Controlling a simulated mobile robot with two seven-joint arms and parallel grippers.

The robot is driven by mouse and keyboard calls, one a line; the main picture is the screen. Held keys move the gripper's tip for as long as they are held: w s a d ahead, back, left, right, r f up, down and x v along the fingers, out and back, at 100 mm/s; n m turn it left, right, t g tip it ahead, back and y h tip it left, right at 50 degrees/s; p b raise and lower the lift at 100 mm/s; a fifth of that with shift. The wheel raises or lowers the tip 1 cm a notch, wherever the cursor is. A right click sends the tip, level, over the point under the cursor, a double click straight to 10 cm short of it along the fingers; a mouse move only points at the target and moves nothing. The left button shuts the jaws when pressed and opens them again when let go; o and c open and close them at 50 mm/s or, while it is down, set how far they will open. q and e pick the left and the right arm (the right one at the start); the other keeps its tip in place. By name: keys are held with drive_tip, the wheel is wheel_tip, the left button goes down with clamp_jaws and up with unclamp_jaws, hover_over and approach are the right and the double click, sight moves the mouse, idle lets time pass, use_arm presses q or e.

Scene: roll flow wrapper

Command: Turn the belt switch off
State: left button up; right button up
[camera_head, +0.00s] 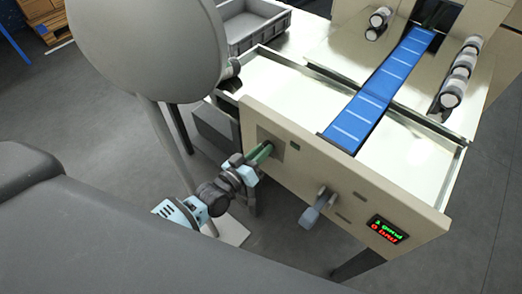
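My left gripper (252,163) is at the left part of the machine's beige front panel (337,188). It points at a grey square plate (268,136) there. A green elongated piece (262,152) lies between the gripper and the plate; it looks like a switch handle, but the gripper partly covers it. I cannot tell whether the fingers are closed on it. A grey lever (318,207) sticks out of the panel further right. A small display (385,230) with green and red text is at the panel's right end. My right gripper is not in view.
A blue belt (372,98) runs back across the metal table top. Rollers stand on both sides of it, with several at the right (457,80). A grey bin (251,24) is behind at the upper left. The floor right of the machine is clear.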

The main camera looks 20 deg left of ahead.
use_arm(q)
drive_tip(key=shift+o, duration=1.1)
drive_tip(key=shift+s, duration=0.1)
drive_tip(key=v, duration=0.7)
drive_tip(key=shift+s+a, duration=0.15)
drive_tip(key=shift+s, duration=0.15)
